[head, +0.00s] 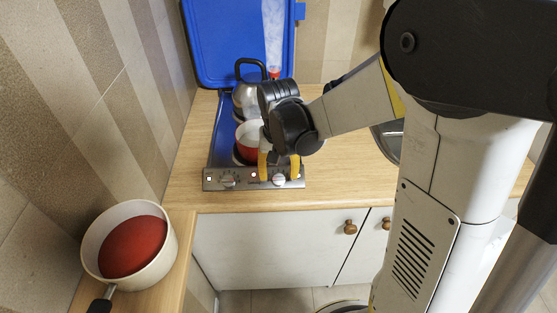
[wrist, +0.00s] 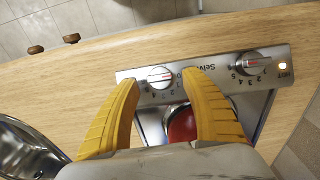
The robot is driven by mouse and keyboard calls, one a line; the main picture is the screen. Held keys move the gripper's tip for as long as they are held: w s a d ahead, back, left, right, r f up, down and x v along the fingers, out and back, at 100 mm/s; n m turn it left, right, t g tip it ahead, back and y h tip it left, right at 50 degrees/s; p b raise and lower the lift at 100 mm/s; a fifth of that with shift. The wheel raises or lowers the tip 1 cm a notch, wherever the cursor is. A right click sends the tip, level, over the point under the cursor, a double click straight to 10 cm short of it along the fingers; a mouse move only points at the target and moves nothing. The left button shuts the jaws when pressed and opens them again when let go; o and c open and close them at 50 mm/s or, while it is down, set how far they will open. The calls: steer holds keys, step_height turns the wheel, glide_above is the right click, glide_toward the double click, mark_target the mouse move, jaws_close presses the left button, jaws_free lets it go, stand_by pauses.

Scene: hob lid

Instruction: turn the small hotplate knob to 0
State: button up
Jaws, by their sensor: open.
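The hob's steel front panel (head: 240,187) carries two knobs. My gripper (head: 279,165) is open, with its yellow fingers either side of the right knob (head: 279,180). In the wrist view, turned round, that knob (wrist: 160,77) shows between and just beyond the fingertips (wrist: 160,84); contact is not clear. Its white-and-red pointer mark lies roughly crosswise, with printed digits around it. The other knob (head: 228,180) is at the panel's left and shows at right in the wrist view (wrist: 252,63). I cannot tell from the labels which knob serves the small hotplate.
A red pot (head: 247,140) and a kettle (head: 247,100) stand on the hob, before the raised blue lid (head: 225,50). A pale pan with red contents (head: 132,245) is at lower left. A sink (wrist: 25,140) is beside the hob. A panel light (wrist: 283,66) glows.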

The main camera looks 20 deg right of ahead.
mark_target(278, 179)
step_height(278, 179, up, 10)
steer(key=shift+s+a, duration=0.15)
steer(key=shift+s, duration=0.15)
steer(key=s+r+n+t, duration=0.3)
steer(key=s+t, duration=0.3)
steer(key=s, duration=0.6)
steer(key=shift+s+t, duration=0.15)
steer(key=shift+t, duration=0.15)
